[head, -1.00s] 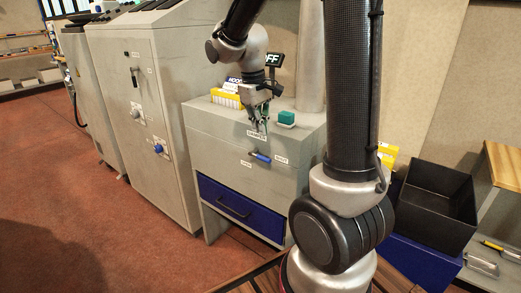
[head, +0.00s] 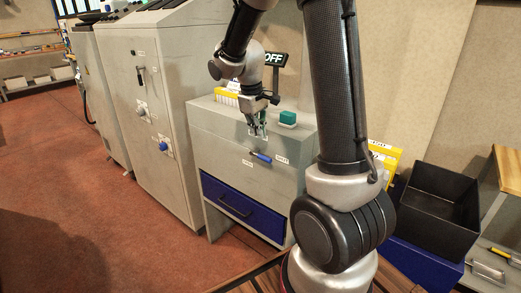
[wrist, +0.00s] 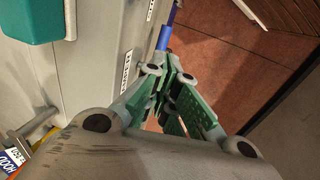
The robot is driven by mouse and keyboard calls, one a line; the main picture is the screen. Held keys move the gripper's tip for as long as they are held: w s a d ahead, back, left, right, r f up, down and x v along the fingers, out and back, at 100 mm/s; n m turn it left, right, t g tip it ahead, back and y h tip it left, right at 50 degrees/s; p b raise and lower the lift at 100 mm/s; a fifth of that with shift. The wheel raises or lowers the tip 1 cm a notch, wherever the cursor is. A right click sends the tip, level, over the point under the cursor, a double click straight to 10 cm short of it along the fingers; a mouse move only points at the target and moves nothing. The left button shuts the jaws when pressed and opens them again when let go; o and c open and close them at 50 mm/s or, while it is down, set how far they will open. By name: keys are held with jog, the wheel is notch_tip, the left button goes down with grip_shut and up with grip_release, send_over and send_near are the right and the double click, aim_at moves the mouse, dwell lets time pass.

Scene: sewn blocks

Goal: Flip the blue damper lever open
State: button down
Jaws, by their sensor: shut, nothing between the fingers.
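The blue damper lever (head: 261,156) is on the front face of the grey cabinet (head: 222,138), between small white labels. It points to the right and slightly down in the head view. In the wrist view the lever (wrist: 165,36) shows just beyond my fingertips, with a gap I cannot judge exactly. My gripper (head: 258,134) is above the lever at the cabinet's upper front edge. In the wrist view my gripper (wrist: 172,72) has its green-padded fingers together, with nothing between them. A label (wrist: 127,68) lies beside the fingers.
A blue drawer (head: 240,205) is below the lever. Red floor is open at the left.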

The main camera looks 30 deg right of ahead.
aim_at(261, 155)
jog(key=f, duration=0.2)
jog(key=d+f, duration=0.1)
jog(key=f, duration=0.5)
jog(key=shift+w+d, duration=0.25)
jog(key=shift+w, duration=0.1)
jog(key=shift+f, duration=0.15)
